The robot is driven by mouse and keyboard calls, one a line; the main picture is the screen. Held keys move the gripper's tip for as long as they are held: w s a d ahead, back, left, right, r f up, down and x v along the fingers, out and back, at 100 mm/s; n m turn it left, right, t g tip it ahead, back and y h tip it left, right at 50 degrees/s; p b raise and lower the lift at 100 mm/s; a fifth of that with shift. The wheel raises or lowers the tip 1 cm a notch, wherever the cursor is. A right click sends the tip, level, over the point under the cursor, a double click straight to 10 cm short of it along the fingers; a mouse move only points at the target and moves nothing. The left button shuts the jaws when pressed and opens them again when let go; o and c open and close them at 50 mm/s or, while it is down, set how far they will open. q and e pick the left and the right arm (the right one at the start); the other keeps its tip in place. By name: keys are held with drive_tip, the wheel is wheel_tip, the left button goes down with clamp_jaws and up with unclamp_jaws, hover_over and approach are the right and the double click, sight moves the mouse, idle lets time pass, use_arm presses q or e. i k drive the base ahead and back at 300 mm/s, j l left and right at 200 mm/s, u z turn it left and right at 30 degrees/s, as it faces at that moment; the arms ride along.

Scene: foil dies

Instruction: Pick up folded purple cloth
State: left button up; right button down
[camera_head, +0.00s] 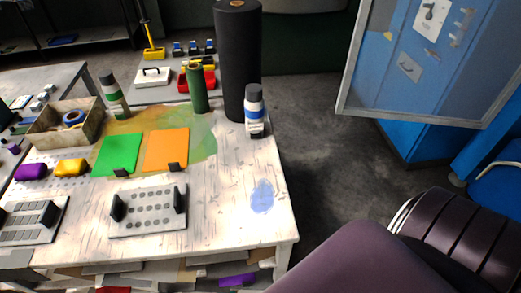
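A small purple folded bundle (31,172), which looks like the folded cloth, lies on the white worktable near its left edge. A yellow bundle (70,167) of similar shape lies just to its right. Another flat purple piece (238,281) shows low down, below the table's front edge; what it is I cannot tell. Neither of my grippers is in view. A large dark purple arm part fills the lower right and looks like mine.
The worktable (230,200) also holds a box (65,122) with tape, bottles, a tall black roll (238,60), green (117,154) and orange (166,149) sheets and a perforated plate (148,212). Its right front is mostly clear. Open floor (310,110) lies right of it, before a blue cabinet (420,60).

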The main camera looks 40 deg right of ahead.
sight(34, 171)
drive_tip(key=z, duration=0.5)
drive_tip(key=j+z, duration=0.95)
drive_tip(key=j, duration=0.15)
drive_tip(key=k+j+z, duration=0.15)
drive_tip(key=j+z, duration=0.3)
drive_tip(key=j, duration=0.1)
